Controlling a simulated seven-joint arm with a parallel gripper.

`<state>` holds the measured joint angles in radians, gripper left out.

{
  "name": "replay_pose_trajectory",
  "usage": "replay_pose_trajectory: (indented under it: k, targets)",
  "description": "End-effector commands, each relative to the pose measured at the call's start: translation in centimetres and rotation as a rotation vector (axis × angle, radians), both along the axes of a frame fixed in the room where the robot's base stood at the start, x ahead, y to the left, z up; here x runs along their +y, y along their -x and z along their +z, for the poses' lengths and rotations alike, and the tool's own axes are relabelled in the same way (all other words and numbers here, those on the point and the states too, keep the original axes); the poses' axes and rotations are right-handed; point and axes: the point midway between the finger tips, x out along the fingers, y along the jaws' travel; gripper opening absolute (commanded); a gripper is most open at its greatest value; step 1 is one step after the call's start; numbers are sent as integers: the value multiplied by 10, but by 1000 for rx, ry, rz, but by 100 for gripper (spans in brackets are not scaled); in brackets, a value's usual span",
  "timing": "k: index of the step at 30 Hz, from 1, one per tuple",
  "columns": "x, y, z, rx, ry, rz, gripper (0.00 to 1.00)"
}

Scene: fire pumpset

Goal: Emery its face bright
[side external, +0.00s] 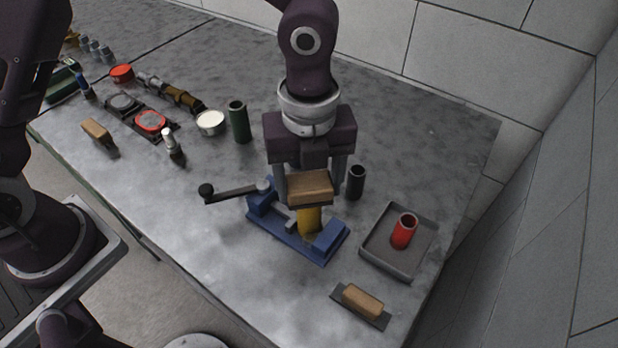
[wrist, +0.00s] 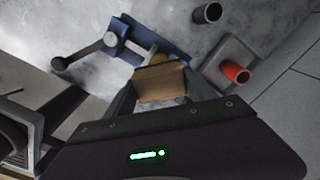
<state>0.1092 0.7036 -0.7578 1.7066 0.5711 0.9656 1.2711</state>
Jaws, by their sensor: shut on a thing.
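My gripper (side external: 309,180) is shut on a wooden block (side external: 311,190), with one finger on each side of it. The block has a thin dark layer along its bottom and also shows between the fingers in the wrist view (wrist: 160,84). Directly below it, a yellow brass-coloured piece (side external: 309,220) stands upright in a blue vise (side external: 290,238). The block hides the top of the piece, so I cannot tell whether they touch. In the wrist view only a sliver of the yellow piece (wrist: 157,59) shows beyond the block. The vise's dark handle (side external: 232,192) points left.
A grey tray (side external: 375,257) with a red cylinder (side external: 404,230) is on the right. A dark cup (side external: 356,182) stands close behind my gripper. A wood-handled block (side external: 362,300) lies in front. A green cylinder (side external: 239,122) and a white-topped tin (side external: 211,122) stand behind left. The front-left tabletop is clear.

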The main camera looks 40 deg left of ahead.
Motion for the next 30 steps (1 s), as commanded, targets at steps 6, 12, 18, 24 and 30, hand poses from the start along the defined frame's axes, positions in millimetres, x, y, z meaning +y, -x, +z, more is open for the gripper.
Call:
replay_pose_trajectory:
  k: [6,12,18,24,30]
  targets:
    - [0,0,-1,0,0,0,31]
    - [7,7,-1,1,-1,-1,31]
    - [15,15,-1,1,-1,-1,31]
    - [20,20,-1,0,0,0,31]
    - [20,20,-1,0,0,0,31]
